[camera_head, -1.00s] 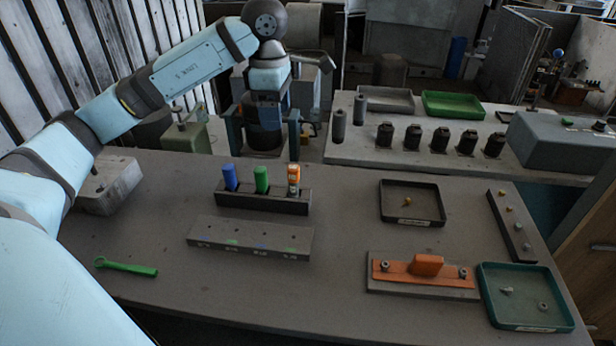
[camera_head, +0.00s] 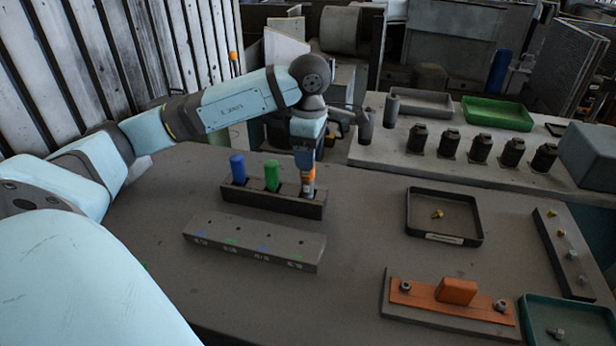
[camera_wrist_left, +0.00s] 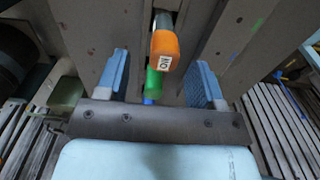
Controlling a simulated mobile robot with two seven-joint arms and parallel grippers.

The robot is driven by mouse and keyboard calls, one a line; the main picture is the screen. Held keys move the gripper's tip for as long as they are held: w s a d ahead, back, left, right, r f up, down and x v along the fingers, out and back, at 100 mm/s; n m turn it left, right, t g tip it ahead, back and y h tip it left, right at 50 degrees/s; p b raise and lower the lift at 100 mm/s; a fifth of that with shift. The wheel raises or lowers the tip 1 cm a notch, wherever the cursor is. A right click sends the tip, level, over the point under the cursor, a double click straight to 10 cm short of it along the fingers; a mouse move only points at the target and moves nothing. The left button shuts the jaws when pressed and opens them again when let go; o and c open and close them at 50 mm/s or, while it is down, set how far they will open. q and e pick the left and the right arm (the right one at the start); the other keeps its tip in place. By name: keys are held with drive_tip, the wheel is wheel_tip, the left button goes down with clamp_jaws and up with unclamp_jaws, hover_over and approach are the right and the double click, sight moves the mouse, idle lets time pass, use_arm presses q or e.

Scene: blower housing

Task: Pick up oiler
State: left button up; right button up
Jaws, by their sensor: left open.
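The oiler appears to be the orange-topped bottle (camera_head: 308,182), upright at the right end of a dark holder block (camera_head: 262,200). Its orange top with a small white label also shows in the left wrist view (camera_wrist_left: 165,45). My left gripper (camera_head: 305,163) is over it in the head view and hides its upper part. In the wrist view its two blue finger pads (camera_wrist_left: 160,76) are wide apart, one on each side of the orange top, with gaps and nothing held. My right gripper is not in view.
A green bottle (camera_head: 272,176) and a blue bottle (camera_head: 238,168) stand in the same block, to the left. A grey block with holes (camera_head: 253,243) lies in front. A black tray (camera_head: 444,237) and an orange-topped fixture (camera_head: 425,298) are at right. Open table lies between.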

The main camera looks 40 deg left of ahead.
sight(307, 173)
use_arm(q)
drive_tip(key=f, duration=0.5)
drive_tip(key=shift+s+f, duration=0.15)
drive_tip(key=shift+s, duration=0.15)
drive_tip(key=c, duration=1.1)
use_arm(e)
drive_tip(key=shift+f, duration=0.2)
use_arm(q)
wheel_tip(307, 173, up, 20)
drive_tip(key=p, duration=0.2)
drive_tip(key=shift+p, duration=0.4)
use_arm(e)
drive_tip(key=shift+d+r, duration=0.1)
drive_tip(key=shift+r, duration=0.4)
